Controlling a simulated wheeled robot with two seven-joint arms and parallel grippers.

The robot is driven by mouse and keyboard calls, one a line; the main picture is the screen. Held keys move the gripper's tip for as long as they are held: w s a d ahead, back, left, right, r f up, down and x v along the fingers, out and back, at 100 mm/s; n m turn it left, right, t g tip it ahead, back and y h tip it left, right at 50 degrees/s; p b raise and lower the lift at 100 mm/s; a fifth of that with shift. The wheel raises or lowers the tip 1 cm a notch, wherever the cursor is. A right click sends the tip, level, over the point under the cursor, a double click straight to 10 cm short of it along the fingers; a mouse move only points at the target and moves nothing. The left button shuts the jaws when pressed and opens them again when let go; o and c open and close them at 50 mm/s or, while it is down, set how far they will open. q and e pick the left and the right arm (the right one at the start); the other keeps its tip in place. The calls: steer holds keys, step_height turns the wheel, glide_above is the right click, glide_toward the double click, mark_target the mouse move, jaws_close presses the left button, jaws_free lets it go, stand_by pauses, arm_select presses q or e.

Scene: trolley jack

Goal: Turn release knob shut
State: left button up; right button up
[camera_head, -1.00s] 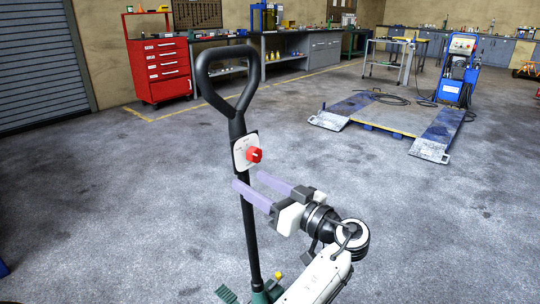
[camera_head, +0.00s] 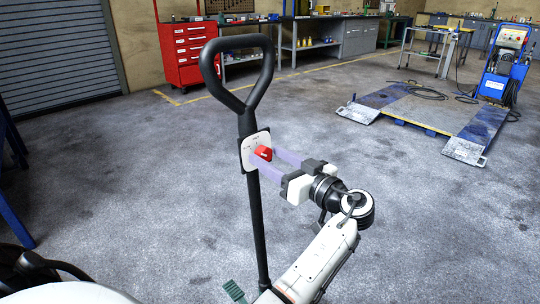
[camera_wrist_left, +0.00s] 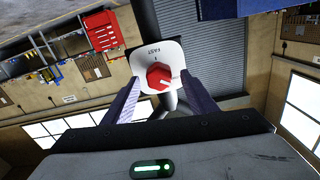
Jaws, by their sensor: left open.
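The red release knob (camera_head: 263,153) sits on a white plate (camera_head: 250,146) on the jack's black upright handle (camera_head: 254,215). A looped grip (camera_head: 236,75) tops the handle. My left gripper (camera_head: 264,161) is open, its pale purple fingers reaching to the plate on either side of the knob. In the left wrist view the knob (camera_wrist_left: 158,76) lies between the fingertips, with gaps showing on both sides. A white mark on its face points right and slightly down there. Whether a finger touches the plate is unclear. My right gripper is not in view.
A green pedal (camera_head: 234,291) is at the handle's foot. A blue post (camera_head: 14,170) stands at the left edge. A red tool cabinet (camera_head: 189,55), workbenches and a lift platform (camera_head: 420,112) are far behind. The floor around the handle is clear.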

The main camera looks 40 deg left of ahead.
arm_select(q)
steer(key=shift+a, duration=0.4)
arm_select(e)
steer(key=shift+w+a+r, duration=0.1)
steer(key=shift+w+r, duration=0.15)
arm_select(q)
steer(key=c, duration=1.1)
steer(key=shift+o, duration=0.2)
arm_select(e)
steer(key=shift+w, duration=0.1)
